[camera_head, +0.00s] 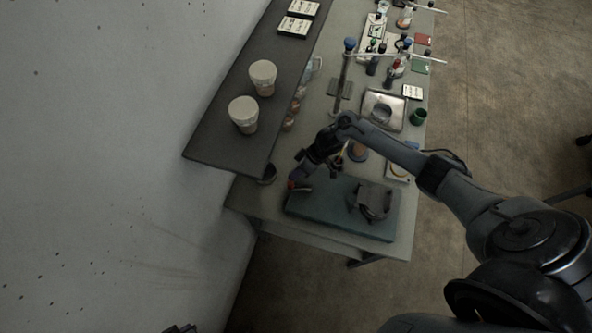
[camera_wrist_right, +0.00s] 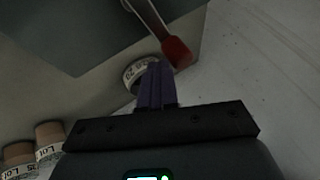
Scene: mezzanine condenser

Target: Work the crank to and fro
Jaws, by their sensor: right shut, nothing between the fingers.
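The crank shows in the right wrist view as a thin metal arm (camera_wrist_right: 148,14) with a red handle (camera_wrist_right: 178,52) at its end. In the head view the red handle (camera_head: 293,186) is small, at the left end of a dark teal block (camera_head: 325,217) on the bench. My right gripper (camera_head: 300,176) is above that end of the block. In the right wrist view its fingers (camera_wrist_right: 156,70) are shut and empty, close to the left of the red handle; contact cannot be told. A small dark part at the bottom edge of the head view may be my left gripper (camera_head: 181,328).
A dark shelf (camera_head: 225,150) with two lidded tubs (camera_head: 262,78) (camera_head: 243,114) overhangs the bench's left side by the wall. A grey curved piece (camera_head: 374,202) sits on the block. A stand (camera_head: 343,75), metal dish (camera_head: 383,110) and several small containers crowd the bench beyond.

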